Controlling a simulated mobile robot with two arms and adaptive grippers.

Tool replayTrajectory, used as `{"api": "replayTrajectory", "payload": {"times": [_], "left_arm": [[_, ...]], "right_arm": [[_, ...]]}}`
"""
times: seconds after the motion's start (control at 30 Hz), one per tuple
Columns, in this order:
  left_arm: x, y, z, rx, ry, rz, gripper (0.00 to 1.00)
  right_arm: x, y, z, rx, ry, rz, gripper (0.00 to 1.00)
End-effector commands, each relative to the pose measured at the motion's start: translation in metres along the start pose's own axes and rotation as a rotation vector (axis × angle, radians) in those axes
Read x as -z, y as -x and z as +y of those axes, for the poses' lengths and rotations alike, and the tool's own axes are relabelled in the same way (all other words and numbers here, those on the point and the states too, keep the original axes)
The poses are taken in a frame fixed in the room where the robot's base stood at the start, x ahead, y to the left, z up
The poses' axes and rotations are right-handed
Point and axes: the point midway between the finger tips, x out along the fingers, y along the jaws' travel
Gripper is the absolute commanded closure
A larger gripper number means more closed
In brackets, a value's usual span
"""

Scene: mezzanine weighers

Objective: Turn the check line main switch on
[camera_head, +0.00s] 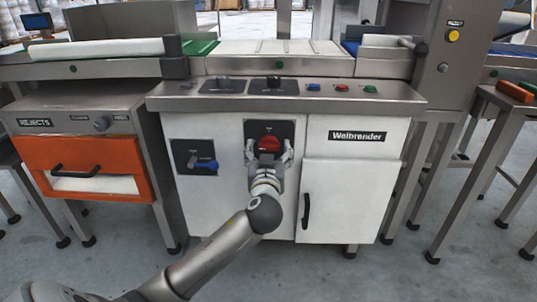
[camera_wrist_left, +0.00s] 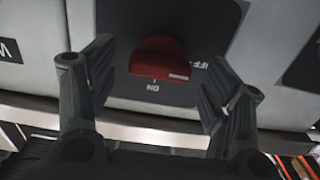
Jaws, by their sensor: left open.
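The check line main switch is a red rotary knob (camera_head: 269,144) on a black plate on the white cabinet front. In the left wrist view the red knob (camera_wrist_left: 158,58) shows close up, with a pale mark on its edge. Upside-down lettering reads ON beneath it and OFF to its right; the mark lies between these, towards OFF. My left gripper (camera_head: 269,150) is open in front of the switch, one finger on each side. Gaps show between the fingers and the knob in the left wrist view. My right gripper is not in view.
A blue-handled switch (camera_head: 206,164) is on a black plate left of the knob. A cabinet door with a dark handle (camera_head: 306,210) is to the right. Buttons and black knobs line the steel ledge (camera_head: 390,91) above. An orange rejects drawer (camera_head: 90,168) stands left.

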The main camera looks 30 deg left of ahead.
Motion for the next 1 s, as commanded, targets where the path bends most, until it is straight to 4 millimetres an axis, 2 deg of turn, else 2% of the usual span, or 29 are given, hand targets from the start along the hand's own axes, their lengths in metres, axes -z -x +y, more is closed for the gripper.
{"api": "replayTrajectory", "payload": {"times": [0.27, 0.37, 0.63, 1.0], "left_arm": [[0.0003, -0.0020, 0.0000, 0.000, 0.000, 0.000, 0.27], [0.0002, -0.0019, 0.0000, 0.000, 0.000, 0.000, 0.37], [0.0001, -0.0017, 0.0000, 0.000, 0.000, 0.000, 0.72], [0.0019, -0.0016, -0.0001, 0.001, -0.065, -0.002, 0.72]], "right_arm": [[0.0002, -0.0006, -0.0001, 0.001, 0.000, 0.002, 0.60], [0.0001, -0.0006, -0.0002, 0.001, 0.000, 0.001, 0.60], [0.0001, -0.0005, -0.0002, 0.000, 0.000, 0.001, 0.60], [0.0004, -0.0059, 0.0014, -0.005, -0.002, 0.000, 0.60]]}}
